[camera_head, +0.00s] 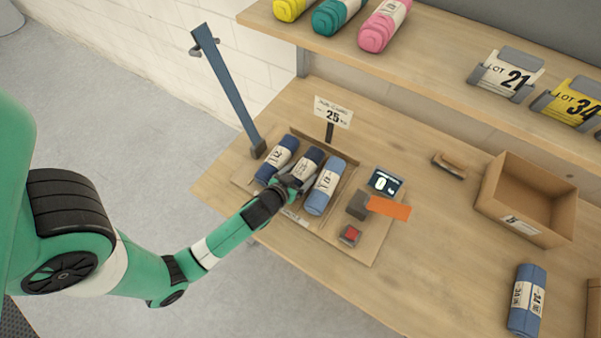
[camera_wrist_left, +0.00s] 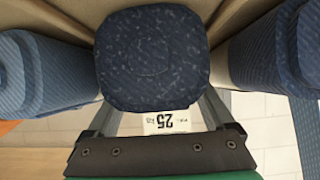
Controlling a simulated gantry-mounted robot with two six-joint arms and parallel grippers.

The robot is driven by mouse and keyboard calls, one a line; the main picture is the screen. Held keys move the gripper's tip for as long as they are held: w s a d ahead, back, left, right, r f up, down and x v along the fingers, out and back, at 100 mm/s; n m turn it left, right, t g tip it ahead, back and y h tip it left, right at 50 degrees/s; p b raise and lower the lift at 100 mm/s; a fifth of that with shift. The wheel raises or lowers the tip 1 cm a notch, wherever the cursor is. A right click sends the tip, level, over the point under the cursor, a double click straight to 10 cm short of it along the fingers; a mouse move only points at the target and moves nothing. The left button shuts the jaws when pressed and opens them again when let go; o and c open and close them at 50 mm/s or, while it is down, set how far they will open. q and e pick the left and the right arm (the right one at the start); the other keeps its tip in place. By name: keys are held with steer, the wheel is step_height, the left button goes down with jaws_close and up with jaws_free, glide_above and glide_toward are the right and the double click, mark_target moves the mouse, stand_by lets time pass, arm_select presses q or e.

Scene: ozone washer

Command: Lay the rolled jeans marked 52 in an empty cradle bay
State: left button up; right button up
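A dark navy jeans roll (camera_head: 312,155) with a white band lies in the middle of the cradle tray (camera_head: 346,186); I cannot read its number clearly. My left gripper (camera_head: 290,181) is at its near end. In the left wrist view the round end of the dark roll (camera_wrist_left: 152,58) fills the space between my fingers, with no gap showing, so the gripper looks shut on it; the fingertips are hidden. A blue roll (camera_head: 267,170) lies to its left and a lighter blue roll (camera_head: 324,190) to its right. My right gripper is not in view.
A "25" sign (camera_head: 333,114) stands behind the tray, and a blue post (camera_head: 228,92) rises at its left. A small display (camera_head: 385,182) and an orange card (camera_head: 390,208) are to the right. An empty box (camera_head: 528,198) and another jeans roll (camera_head: 527,300) are farther right.

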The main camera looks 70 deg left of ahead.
arm_select(q)
steer(key=v, duration=1.1)
steer(key=shift+s+d+r, duration=0.25)
steer(key=shift+s+d, duration=0.05)
steer(key=shift+s, duration=0.05)
